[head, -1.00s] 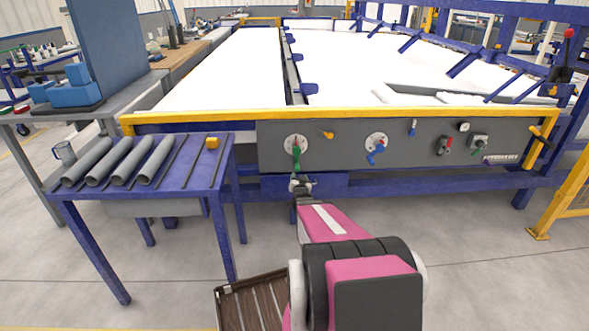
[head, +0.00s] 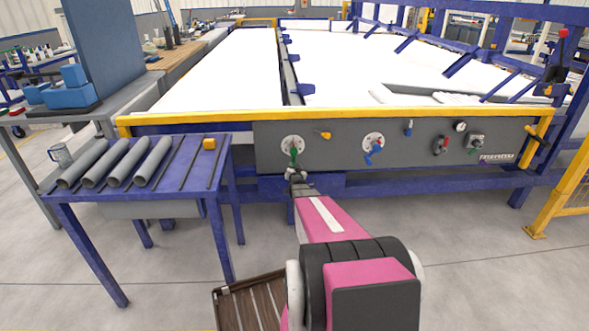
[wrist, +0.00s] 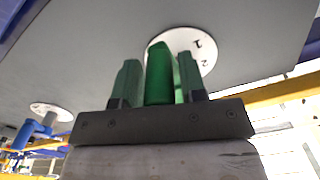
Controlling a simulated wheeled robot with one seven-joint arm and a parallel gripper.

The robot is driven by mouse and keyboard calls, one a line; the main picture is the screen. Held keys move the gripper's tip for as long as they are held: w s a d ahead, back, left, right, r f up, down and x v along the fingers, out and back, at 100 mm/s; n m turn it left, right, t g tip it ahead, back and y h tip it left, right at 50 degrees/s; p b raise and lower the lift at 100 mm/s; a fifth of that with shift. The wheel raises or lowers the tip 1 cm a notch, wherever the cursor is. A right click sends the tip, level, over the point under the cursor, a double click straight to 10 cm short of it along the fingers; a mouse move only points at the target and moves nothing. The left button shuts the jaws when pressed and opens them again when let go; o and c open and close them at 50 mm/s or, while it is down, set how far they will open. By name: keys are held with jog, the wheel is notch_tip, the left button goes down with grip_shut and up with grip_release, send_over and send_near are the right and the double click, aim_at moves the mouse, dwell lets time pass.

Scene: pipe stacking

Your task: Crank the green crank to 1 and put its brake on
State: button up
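The green crank (head: 294,154) sits on a white round dial (head: 291,143) at the left of the grey panel. Its handle hangs down from the dial. In the wrist view, the green handle (wrist: 159,75) stands between the two fingers of my gripper (wrist: 160,82). A narrow gap shows at the left finger; the right finger is very close to the handle. My gripper looks open around it. The dial (wrist: 207,48) shows 1 and 2 beside the handle; its other marks are hidden. A small orange-yellow lever (head: 325,135) is right of the crank; whether it is the brake is unclear.
A blue crank (head: 373,148), a blue lever (head: 408,128), a red handle (head: 441,145) and a gauge (head: 460,127) are further right on the panel (head: 345,153). A blue table (head: 222,165) with grey pipes (head: 118,162) stands left of my arm. A yellow rail (head: 350,114) tops the panel.

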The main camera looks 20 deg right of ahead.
grip_shut()
jog(key=shift+d, duration=0.1)
jog(key=s+d+r+n, duration=0.1)
jog(key=r+n, duration=0.4)
jog(key=n, duration=0.7)
jog(key=d+r+n, duration=0.4)
jog(key=r+n, duration=0.1)
jog(key=n, duration=0.7)
jog(key=shift+s+d+r, duration=0.25)
jog(key=shift+s+r, duration=0.1)
jog(key=shift+r, duration=0.05)
